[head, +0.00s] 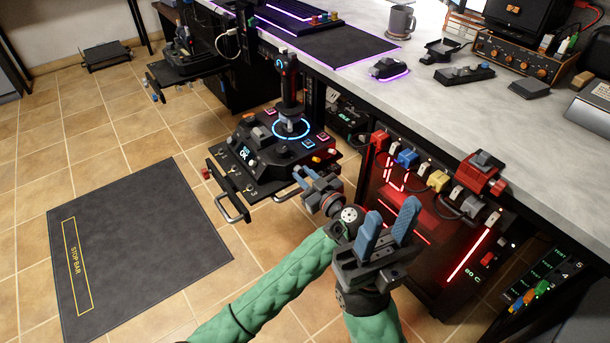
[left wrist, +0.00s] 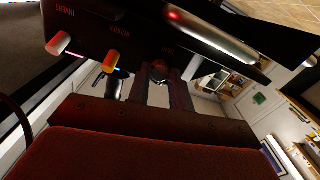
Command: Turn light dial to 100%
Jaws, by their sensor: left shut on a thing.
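The black joystick console (head: 262,150) has a stick with a blue glowing ring, lit buttons and a small screen. My left gripper (head: 303,182) is at the console's front right edge. In the left wrist view its fingers (left wrist: 160,88) are shut on a small dark round knob (left wrist: 158,70), which appears to be the light dial. My right gripper (head: 391,212) is open and empty, fingers up.
The grey desk (head: 440,100) stands behind, with a row of colored switches (head: 408,158) along its edge, right of the console. A red-lit computer case (head: 410,215) is below. A silver handle (head: 230,207) juts from the console's front. A dark mat (head: 140,240) lies on the floor.

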